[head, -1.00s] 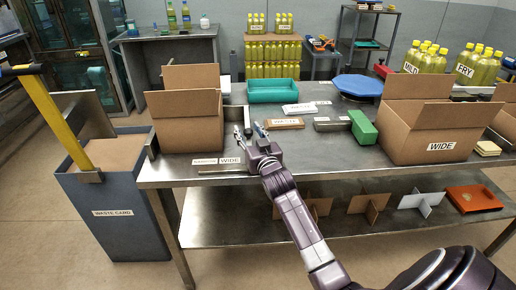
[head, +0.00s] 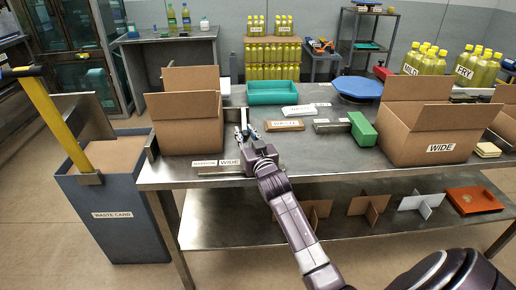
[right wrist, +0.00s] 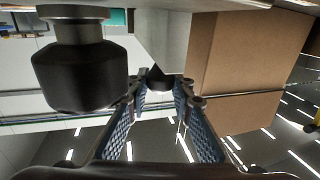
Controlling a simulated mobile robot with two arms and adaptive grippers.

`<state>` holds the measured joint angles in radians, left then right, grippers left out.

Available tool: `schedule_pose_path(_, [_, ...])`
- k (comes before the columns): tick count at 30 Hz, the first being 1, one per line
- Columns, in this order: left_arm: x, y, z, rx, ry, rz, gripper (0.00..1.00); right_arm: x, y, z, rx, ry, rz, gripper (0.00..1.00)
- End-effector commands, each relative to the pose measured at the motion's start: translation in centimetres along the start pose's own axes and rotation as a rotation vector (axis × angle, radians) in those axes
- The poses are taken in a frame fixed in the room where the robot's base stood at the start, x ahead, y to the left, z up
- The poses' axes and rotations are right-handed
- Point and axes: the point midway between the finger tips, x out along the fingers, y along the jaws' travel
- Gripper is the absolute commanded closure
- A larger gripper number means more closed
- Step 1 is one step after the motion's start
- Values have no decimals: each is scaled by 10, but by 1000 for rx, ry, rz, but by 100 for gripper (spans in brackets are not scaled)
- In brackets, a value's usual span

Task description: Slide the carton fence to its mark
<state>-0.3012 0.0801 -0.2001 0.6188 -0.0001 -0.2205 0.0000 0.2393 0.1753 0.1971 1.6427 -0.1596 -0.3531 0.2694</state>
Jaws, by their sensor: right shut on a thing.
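My right gripper (head: 246,132) is just right of the open left carton (head: 190,128), at the front of the steel table. Its fingers are shut on a small dark knob (right wrist: 160,80). In the right wrist view a pale grey plate (right wrist: 165,35), which looks like the carton fence, stands behind this knob, beside the carton (right wrist: 240,65). In the head view my gripper largely hides the fence. A NARROW label (head: 205,163) and a WIDE label (head: 229,162) lie at the table's front, with WIDE nearer my gripper. My left gripper is not in view.
A large dark knob (right wrist: 80,75) is close beside my fingers. A wooden block (head: 285,125), a green block (head: 362,128) and a carton marked WIDE (head: 425,130) are to the right. A teal tray (head: 273,93) is behind. A waste bin (head: 115,215) stands at the left.

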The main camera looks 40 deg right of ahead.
Motion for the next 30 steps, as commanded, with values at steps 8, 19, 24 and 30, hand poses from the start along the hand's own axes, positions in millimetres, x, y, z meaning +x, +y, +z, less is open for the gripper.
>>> schedule_pose_path(8, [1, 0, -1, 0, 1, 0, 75, 3, -14, 1, 3, -1, -4, 100])
schedule_pose_path(19, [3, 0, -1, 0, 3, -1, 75, 7, -28, 1, 3, -1, -4, 100])
schedule_pose_path(24, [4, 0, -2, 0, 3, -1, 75, 8, -34, 1, 2, -2, -4, 100])
schedule_pose_path(30, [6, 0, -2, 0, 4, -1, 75, 10, -42, 2, 3, -3, -4, 100])
